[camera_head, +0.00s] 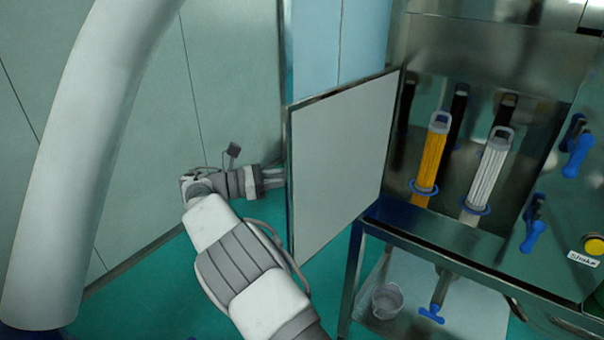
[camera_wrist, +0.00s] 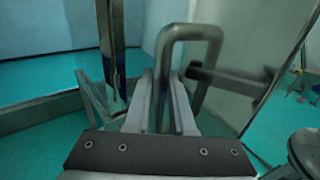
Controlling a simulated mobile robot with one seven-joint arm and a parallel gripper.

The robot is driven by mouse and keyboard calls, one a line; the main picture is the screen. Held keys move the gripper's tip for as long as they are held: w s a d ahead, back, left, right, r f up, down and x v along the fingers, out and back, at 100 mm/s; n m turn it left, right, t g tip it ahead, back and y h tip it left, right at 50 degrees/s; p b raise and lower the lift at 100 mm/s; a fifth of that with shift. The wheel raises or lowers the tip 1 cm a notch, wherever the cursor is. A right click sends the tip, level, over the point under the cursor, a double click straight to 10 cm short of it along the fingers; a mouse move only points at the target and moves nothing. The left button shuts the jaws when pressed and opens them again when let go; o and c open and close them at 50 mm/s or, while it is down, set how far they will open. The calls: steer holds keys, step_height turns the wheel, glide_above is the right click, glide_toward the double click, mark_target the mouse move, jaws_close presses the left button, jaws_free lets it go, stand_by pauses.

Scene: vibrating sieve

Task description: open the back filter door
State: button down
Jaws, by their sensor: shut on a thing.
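The back filter door (camera_head: 345,165) is a flat grey panel with a metal frame. It stands swung out from the metal cabinet, and the cabinet's inside shows to its right. My gripper (camera_head: 274,177) is at the door's far side, near its left edge, with the tips partly hidden by the door in the head view. In the wrist view my gripper (camera_wrist: 165,85) has its fingers closed on a bent metal bar handle (camera_wrist: 188,33). The handle's lower part is hidden between the fingers.
A yellow filter (camera_head: 433,155) and a white filter (camera_head: 487,175) stand inside the cabinet. Blue latches (camera_head: 534,235) and a yellow button (camera_head: 594,245) are on its right. A clear bucket (camera_head: 387,301) sits on the lower shelf. A wall is close behind my arm; green floor is open below.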

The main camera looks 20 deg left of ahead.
stand_by(0.3)
steer(key=c, duration=0.8)
jaws_free()
steer(key=shift+o, duration=0.2)
steer(key=b+v, duration=0.2)
steer(key=v, duration=0.5)
steer(key=shift+a, duration=0.2)
steer(key=shift+s, duration=0.15)
